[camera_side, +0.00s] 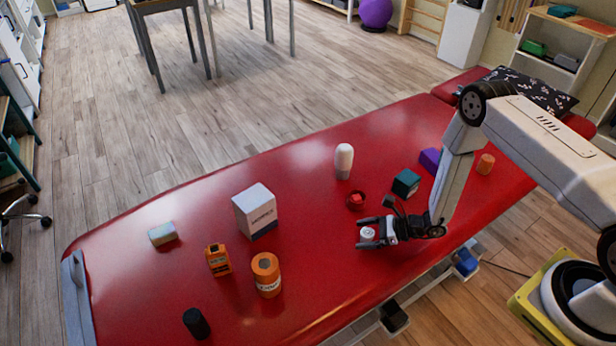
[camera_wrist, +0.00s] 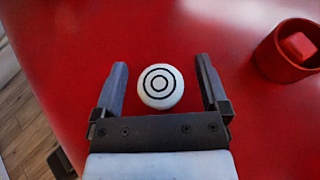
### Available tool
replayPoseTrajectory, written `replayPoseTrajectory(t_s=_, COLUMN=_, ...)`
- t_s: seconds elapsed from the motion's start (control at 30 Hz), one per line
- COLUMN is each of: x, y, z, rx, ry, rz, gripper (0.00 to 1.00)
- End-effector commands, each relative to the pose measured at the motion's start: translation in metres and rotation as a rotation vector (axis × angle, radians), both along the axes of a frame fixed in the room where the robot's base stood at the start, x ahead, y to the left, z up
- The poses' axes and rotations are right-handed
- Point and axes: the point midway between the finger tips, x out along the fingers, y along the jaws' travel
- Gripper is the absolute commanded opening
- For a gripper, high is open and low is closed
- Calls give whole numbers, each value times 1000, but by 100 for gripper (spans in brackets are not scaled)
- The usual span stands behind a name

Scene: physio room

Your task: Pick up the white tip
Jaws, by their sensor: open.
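The white tip (camera_wrist: 160,87) is a round white piece with dark concentric rings on its face. In the wrist view it sits between the two fingers of my gripper (camera_wrist: 162,88), with a gap on each side. In the side view the white tip (camera_side: 367,233) shows between the fingers of my gripper (camera_side: 368,233), low over the red treatment table (camera_side: 310,200). My gripper is open. I cannot tell the exact height of the fingers over the table.
A red cup (camera_wrist: 284,55) with a red block inside stands to the right in the wrist view. A teal cube (camera_side: 406,183), a purple block (camera_side: 430,160) and a white-topped bottle (camera_side: 344,161) stand nearby. A white box (camera_side: 255,211) and orange containers (camera_side: 266,274) are further left.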

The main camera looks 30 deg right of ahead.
Motion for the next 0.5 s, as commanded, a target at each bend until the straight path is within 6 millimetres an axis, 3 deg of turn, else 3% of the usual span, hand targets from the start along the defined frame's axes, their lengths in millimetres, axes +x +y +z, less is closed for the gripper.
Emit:
replayPoseTrajectory(t_s=0.3, x=0, y=0, z=0, rx=0, ry=0, rz=0, gripper=94)
replayPoseTrajectory(t_s=0.37, x=0, y=0, z=0, rx=0, ry=0, rz=0, gripper=79)
replayPoseTrajectory(t_s=0.5, x=0, y=0, z=0, rx=0, ry=0, rz=0, gripper=34)
